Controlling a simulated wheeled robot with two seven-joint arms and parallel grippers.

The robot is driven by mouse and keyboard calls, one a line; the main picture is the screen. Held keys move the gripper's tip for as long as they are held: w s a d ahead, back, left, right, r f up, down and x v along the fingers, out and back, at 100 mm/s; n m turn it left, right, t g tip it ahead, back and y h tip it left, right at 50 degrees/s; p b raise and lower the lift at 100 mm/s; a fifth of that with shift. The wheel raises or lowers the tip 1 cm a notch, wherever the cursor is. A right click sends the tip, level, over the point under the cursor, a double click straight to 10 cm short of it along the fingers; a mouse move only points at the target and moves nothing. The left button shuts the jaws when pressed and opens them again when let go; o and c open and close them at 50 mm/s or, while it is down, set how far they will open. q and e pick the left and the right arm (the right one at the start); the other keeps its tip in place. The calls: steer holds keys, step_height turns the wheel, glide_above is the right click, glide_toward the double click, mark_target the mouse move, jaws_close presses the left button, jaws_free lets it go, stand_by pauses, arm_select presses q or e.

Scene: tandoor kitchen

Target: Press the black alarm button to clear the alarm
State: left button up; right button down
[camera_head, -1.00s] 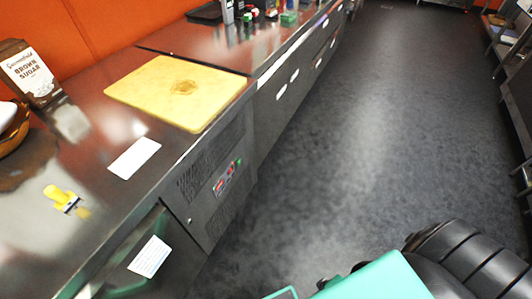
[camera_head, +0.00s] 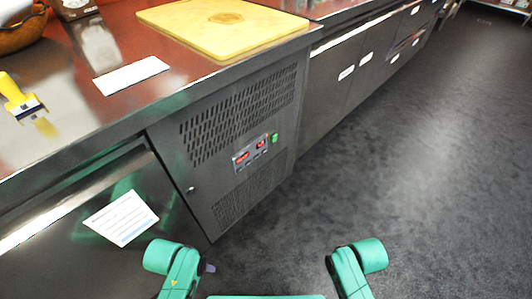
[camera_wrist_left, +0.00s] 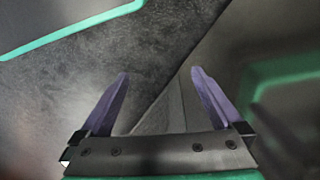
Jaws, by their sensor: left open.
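The control panel (camera_head: 256,152) is set in the dark vented front of the counter unit in the head view. It has lit red displays and a row of small buttons, too small to tell which is the black alarm button. A green switch (camera_head: 275,139) sits at its right end. My left gripper (camera_wrist_left: 160,73) is open and empty in the left wrist view, its purple fingers apart. In the head view only a bit of purple shows beside my left arm, low and in front of the unit, apart from the panel. My right gripper is not in view.
A yellow cutting board (camera_head: 195,40), a white card (camera_head: 131,76) and a yellow-handled tool (camera_head: 18,97) lie on the counter. The counter edge juts above the panel. A paper label (camera_head: 121,218) is on the door left of it. The dark floor (camera_head: 420,170) at right is clear.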

arm_select(q)
jaws_close()
stand_by(0.3)
stand_by(1.5)
